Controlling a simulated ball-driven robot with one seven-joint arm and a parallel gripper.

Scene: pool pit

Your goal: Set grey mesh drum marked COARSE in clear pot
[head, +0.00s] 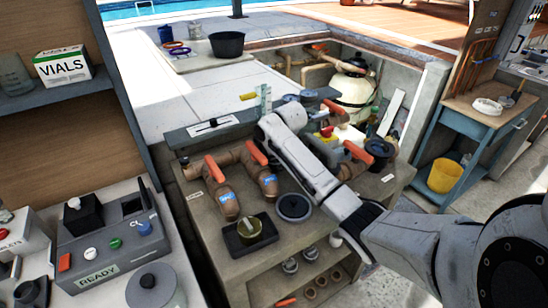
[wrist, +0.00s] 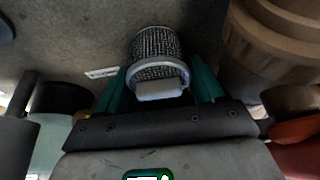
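A grey mesh drum (wrist: 157,45) with a smooth pale rim and a whitish tab at its near end shows in the wrist view. The two green fingers of my gripper (wrist: 161,78) lie one on each side of it, close to its rim. I cannot tell whether they touch it. No COARSE marking is readable. In the head view my arm hides the fingers and the drum. I cannot pick out the clear pot with certainty; a pale see-through shape (wrist: 48,142) shows at the lower left of the wrist view, partly covered.
Brown pipes with orange-handled valves (head: 222,185) stand on the bench (head: 215,270). A black tray with a brass-coloured round part (head: 258,230) and a dark round lid (head: 294,207) sit in front. A brown fitting (wrist: 268,40) is right of the drum. A yellow bucket (head: 445,175) stands right.

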